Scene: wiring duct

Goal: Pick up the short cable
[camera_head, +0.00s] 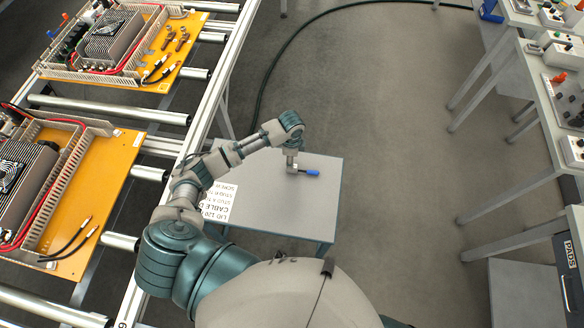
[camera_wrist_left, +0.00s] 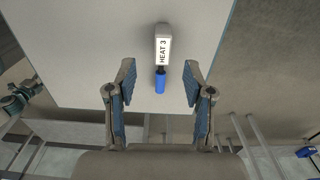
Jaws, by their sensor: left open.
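Two short black cables lie side by side on the near orange board (camera_head: 112,165) at the left of the head view. One is the upper cable (camera_head: 74,236) and the other the lower cable (camera_head: 66,250); I cannot tell which is shorter. My left gripper (camera_head: 293,167) is over the small grey table, away from these cables. In the left wrist view the gripper (camera_wrist_left: 160,78) is open, its fingers spread to either side of a blue-ended piece labelled HEAT 3 (camera_wrist_left: 162,48). My right gripper is not in view.
The grey table (camera_head: 270,210) holds the blue-ended piece (camera_head: 312,173) and a white printed sheet (camera_head: 218,203). A roller conveyor (camera_head: 110,108) carries the boards. A second orange board (camera_head: 160,80) sits farther back. Benches (camera_head: 535,70) line the right; open floor lies between.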

